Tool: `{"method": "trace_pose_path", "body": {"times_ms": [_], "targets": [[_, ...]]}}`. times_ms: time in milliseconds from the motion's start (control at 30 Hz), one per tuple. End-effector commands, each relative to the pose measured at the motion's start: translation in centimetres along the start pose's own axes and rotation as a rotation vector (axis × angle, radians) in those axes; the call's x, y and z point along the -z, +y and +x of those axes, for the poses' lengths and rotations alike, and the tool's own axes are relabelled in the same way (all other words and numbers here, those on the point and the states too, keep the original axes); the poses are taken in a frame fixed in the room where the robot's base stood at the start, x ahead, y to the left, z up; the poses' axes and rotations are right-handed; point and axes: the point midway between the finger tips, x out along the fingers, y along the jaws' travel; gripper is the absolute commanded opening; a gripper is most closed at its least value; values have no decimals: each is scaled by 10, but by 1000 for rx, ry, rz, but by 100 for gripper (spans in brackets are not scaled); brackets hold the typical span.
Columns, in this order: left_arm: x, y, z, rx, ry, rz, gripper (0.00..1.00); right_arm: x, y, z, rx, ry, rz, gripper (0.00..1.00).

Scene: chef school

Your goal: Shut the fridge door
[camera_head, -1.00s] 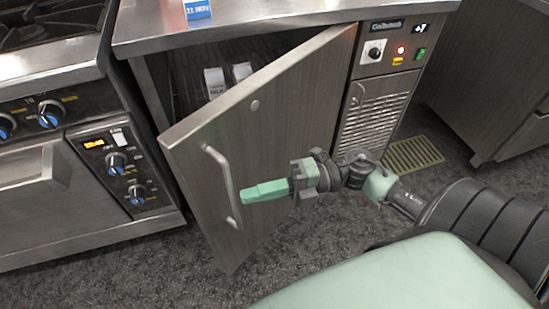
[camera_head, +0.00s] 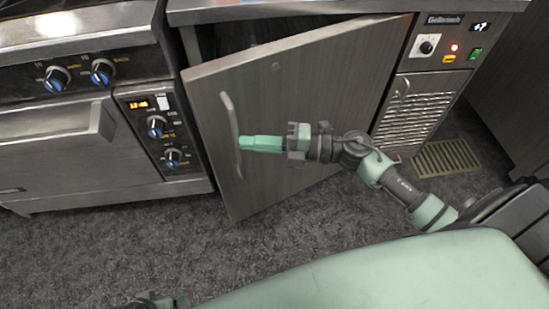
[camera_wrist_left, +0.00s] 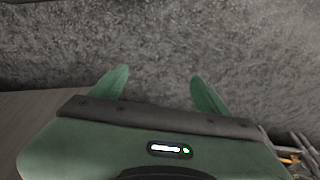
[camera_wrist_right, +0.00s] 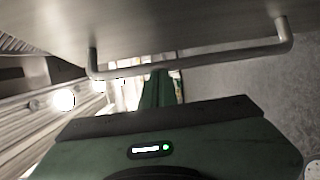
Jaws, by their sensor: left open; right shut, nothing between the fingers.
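The fridge door (camera_head: 300,100) is grey wood-grain and stands partly open, hinged at its right side. The dark gap behind its top edge shows part of the fridge inside (camera_head: 245,32). The door's metal bar handle (camera_head: 231,125) is near its free left edge; it also crosses the right wrist view (camera_wrist_right: 190,60). My right gripper (camera_head: 244,143) is shut and empty, with its green fingertips at the handle in front of the door. I cannot tell whether they touch it. My left gripper (camera_wrist_left: 158,88) is open and empty above the grey floor, seen in the left wrist view.
A stove with an oven (camera_head: 60,140) and blue-marked knobs stands left of the fridge. The fridge control panel (camera_head: 450,45) and vent are to the right of the door. A floor grate (camera_head: 447,158) lies below it. Dark floor (camera_head: 120,240) is clear in front.

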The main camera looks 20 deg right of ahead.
Motion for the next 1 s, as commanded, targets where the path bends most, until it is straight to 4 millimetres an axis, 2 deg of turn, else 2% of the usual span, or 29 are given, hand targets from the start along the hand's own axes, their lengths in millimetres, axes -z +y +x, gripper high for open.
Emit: {"method": "trace_pose_path", "body": {"times_ms": [33, 200, 333, 500, 600, 800, 1000], "targets": [[-3, 1, 8, -1, -10, 1, 76, -15, 6, 15, -4, -34, -3, 0], [-15, 2, 37, -4, -25, 4, 76, -65, 5, 52, -4, -152, -2, 0], [-20, 3, 49, -4, -30, 5, 76, -100, 3, 74, -3, -231, -1, 0], [-22, 3, 52, -5, -29, 5, 76, -137, 1, 92, -2, -311, 1, 0], [-21, 3, 52, -5, -29, 5, 76, -152, 1, 98, -1, -342, 0, 0], [-21, 3, 51, -4, -28, 5, 76, -168, 1, 103, -1, -378, 0, 0], [-21, 3, 51, -5, -29, 5, 76, -170, 3, 104, -4, -383, -1, 0]]}}
